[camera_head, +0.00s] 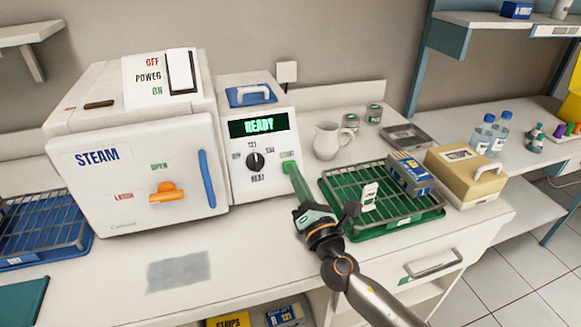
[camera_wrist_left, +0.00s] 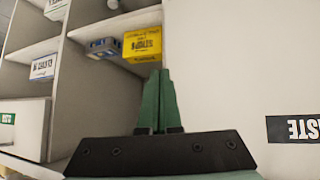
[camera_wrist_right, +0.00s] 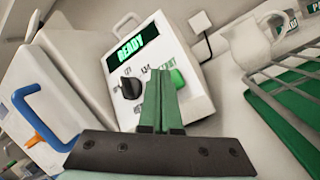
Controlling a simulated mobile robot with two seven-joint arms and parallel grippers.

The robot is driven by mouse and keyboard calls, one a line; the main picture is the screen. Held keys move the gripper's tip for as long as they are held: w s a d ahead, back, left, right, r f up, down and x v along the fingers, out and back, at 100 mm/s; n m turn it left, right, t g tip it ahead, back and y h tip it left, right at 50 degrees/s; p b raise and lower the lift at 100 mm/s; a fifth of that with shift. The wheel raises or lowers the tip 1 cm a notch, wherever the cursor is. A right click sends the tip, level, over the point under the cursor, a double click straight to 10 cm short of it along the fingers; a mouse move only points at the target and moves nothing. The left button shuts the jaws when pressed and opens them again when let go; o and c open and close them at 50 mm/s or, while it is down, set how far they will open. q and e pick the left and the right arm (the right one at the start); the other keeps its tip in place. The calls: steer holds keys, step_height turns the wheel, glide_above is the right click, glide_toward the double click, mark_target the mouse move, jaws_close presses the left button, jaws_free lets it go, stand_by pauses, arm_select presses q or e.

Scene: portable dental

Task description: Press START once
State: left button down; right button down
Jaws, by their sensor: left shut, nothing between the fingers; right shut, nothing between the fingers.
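The white control unit (camera_head: 227,184) stands beside the steam sterilizer, and its green display (camera_head: 258,125) reads READY. Below it are a black dial (camera_head: 255,161) and a green START label (camera_head: 287,155). In the right wrist view the round green START button (camera_wrist_right: 178,78) shows just beyond my fingertips. My right gripper (camera_head: 291,168) is shut and empty, its tips at the button's side of the panel; I cannot tell whether they touch it. The right wrist view shows the same shut fingers (camera_wrist_right: 165,72). My left gripper (camera_wrist_left: 158,74) is shut and empty, low near the cabinet shelves.
The white sterilizer (camera_head: 128,195) with an orange latch (camera_head: 167,192) stands left of the unit. A green rack tray (camera_head: 436,212) lies to the right, near a white jug (camera_head: 326,140). The counter front is mostly clear.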

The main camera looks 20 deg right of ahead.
stand_by(0.4)
steer(key=shift+w+f+b, duration=0.2)
steer(key=shift+w+b, duration=0.15)
steer(key=shift+w, duration=0.05)
steer(key=shift+w+f+b, duration=0.2)
steer(key=shift+w+b, duration=0.15)
stand_by(0.8)
steer(key=shift+s+r+p, duration=0.4)
steer(key=shift+s+p, duration=0.1)
steer(key=shift+s, duration=0.2)
